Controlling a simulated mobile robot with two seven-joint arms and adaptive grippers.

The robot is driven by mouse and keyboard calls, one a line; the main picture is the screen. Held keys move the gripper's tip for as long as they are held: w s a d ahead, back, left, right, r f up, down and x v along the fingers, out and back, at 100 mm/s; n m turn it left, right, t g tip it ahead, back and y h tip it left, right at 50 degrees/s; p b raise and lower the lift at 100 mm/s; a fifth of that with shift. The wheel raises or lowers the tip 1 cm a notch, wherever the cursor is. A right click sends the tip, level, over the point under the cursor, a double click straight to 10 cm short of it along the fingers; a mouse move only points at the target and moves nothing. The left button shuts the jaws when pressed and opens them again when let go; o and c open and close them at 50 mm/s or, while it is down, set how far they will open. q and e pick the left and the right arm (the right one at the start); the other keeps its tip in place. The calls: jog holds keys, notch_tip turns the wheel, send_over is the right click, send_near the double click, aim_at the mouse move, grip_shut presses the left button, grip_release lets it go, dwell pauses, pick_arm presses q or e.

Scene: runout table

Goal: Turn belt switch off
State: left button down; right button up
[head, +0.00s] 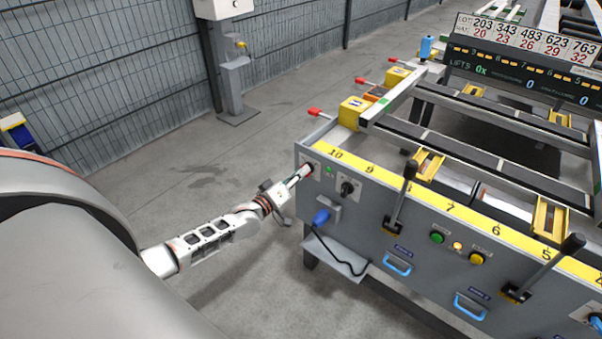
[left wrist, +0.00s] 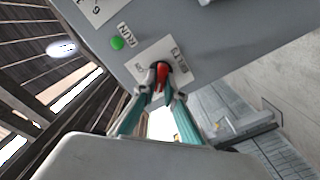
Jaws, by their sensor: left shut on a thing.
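The belt switch (left wrist: 162,74) has a red handle on a dark round base, on a white plate lettered BELTS in the left wrist view. My left gripper (left wrist: 163,94) is shut on the red handle, its fingertips on either side of it. In the head view my left gripper (head: 302,173) reaches the left end of the grey panel front, and its tips largely hide the switch. The exact angle of the handle is hard to read. My right gripper is in neither view.
A black knob (head: 346,188) and a blue plug (head: 321,217) with a cable are right of my gripper. Black levers (head: 402,195) stick out farther right. Open floor (head: 190,150) lies left of the panel.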

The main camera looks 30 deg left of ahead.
pick_arm(q)
jog(key=shift+f, duration=0.1)
jog(key=c, duration=2.1)
grip_release()
jog(key=s, duration=1.2)
jog(key=shift+a, duration=0.45)
